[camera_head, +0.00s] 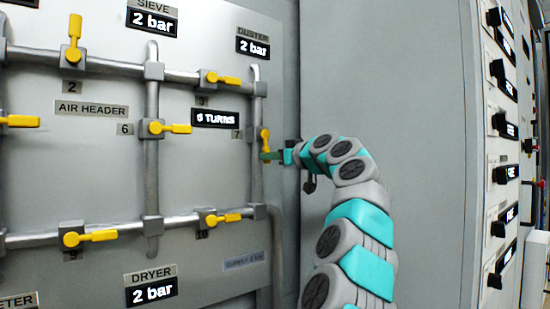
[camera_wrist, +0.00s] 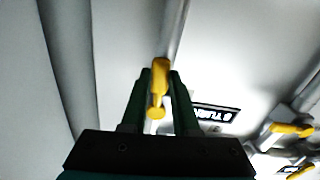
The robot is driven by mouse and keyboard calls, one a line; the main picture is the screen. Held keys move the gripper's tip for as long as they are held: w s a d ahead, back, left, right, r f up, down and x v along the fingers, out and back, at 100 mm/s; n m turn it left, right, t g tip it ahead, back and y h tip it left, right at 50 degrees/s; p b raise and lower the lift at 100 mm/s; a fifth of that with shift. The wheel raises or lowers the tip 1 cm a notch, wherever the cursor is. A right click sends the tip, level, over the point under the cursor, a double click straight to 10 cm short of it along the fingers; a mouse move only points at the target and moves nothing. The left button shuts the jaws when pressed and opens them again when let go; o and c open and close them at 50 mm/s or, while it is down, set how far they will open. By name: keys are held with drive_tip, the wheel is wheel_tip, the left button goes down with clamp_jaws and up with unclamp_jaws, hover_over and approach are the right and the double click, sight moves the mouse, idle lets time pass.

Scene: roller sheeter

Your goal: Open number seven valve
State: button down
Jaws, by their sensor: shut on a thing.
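The number seven valve has a yellow handle (camera_head: 265,137) at the right of the panel, beside the "7" tag (camera_head: 236,134). Its handle stands about upright, in line with the vertical pipe (camera_head: 257,185) it sits on. My gripper (camera_head: 272,156) reaches it from the right and is shut on the handle's lower part. In the wrist view the yellow handle (camera_wrist: 157,90) lies between my two dark green fingers.
Other yellow valves, such as number six (camera_head: 165,128) and number ten (camera_head: 222,218), sit left on the pipes.

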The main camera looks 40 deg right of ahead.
drive_tip(key=shift+a+f+m, duration=0.1)
drive_tip(key=shift+a+m, duration=0.15)
drive_tip(key=shift+m, duration=0.25)
drive_tip(key=c, duration=0.7)
unclamp_jaws()
drive_tip(key=shift+a, duration=0.1)
drive_tip(key=shift+o, duration=0.2)
drive_tip(key=shift+s, duration=0.1)
drive_tip(key=s+b, duration=0.1)
drive_tip(key=s, duration=0.6)
drive_tip(key=shift+s+a, duration=0.25)
drive_tip(key=shift+a, duration=0.2)
